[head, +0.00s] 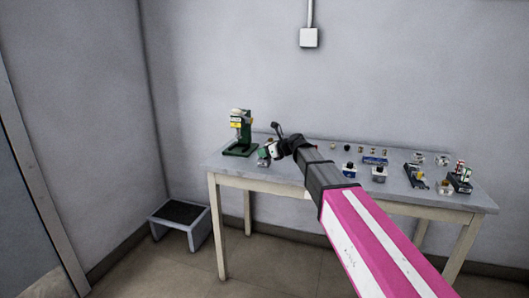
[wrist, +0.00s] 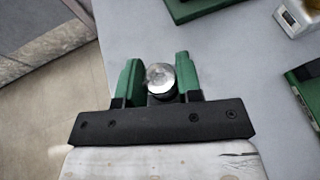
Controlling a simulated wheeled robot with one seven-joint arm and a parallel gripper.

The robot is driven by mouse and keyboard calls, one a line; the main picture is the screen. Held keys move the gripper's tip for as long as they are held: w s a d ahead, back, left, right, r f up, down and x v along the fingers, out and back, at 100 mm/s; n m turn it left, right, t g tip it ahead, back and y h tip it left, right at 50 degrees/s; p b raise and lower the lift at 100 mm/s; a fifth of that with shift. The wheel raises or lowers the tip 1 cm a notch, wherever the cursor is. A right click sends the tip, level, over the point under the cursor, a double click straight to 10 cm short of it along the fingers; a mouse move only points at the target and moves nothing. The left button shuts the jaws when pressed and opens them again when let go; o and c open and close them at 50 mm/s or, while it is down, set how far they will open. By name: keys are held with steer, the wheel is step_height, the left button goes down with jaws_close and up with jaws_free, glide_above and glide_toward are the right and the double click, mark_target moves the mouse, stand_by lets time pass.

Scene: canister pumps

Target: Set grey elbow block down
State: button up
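My gripper (head: 270,150) is over the left part of the table in the head view, close to the front edge. In the wrist view, the green fingers of my gripper (wrist: 160,80) stand on either side of a small piece with a round, shiny grey face and a dark lower part. I take this piece to be the grey elbow block (wrist: 160,76). Both fingers appear to touch it. Its lower part is hidden by the gripper's black bar. I cannot tell whether it touches the table top or hangs above it.
The grey table (head: 225,163) has a green press-like stand (head: 240,135) at its left end. Several small parts and a blue item (head: 374,161) lie to the right. A step stool (head: 181,222) stands on the floor left.

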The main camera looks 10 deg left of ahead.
steer(key=o, duration=0.3)
steer(key=shift+r, duration=0.15)
steer(key=v, duration=1.2)
